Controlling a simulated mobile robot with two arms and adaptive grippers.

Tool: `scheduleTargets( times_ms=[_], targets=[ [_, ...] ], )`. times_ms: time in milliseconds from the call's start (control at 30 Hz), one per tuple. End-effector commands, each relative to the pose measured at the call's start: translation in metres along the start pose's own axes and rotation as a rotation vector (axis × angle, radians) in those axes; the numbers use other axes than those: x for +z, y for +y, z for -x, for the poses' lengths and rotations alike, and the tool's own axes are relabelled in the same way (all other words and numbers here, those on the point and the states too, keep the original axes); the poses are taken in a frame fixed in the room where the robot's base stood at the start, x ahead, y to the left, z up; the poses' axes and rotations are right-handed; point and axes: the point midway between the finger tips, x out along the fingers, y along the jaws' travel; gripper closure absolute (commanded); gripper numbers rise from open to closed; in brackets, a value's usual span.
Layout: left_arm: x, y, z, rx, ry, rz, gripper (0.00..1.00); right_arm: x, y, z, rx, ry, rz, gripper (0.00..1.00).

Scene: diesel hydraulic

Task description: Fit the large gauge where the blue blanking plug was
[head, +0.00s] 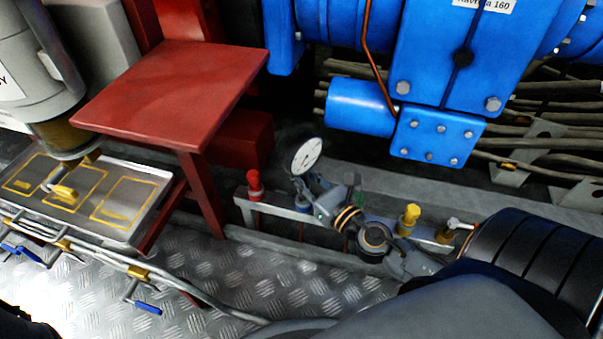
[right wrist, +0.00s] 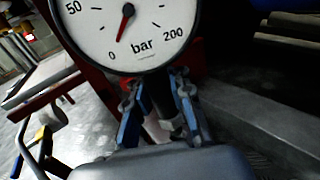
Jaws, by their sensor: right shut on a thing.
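The large gauge (head: 307,156), with a round white face, is above the manifold rail (head: 380,222) in the head view. Its dial, marked in bar, fills the top of the right wrist view (right wrist: 125,28). My right gripper (head: 318,186) is shut on the gauge's stem below the dial; its blue-padded fingers also show in the right wrist view (right wrist: 160,100). The gauge is over the rail between a red plug (head: 254,184) and a yellow plug (head: 408,216). The gripper hides the stem's lower end, so I cannot tell whether it touches a port. My left gripper is out of view.
A red stand (head: 170,90) rises left of the rail. Blue machinery (head: 440,70) and pipes lie behind the rail. A tread-plate floor (head: 260,270) is open in front.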

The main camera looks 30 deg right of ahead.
Motion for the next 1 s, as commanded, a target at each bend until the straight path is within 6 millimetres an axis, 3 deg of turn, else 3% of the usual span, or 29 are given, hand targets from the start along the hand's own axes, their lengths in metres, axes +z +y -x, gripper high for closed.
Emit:
scheduleTargets(
  times_ms=[1000],
  targets=[
    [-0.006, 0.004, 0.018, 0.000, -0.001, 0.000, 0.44, -0.020, 0.000, 0.000, 0.000, -0.001, 0.000, 1.00]
  ],
)
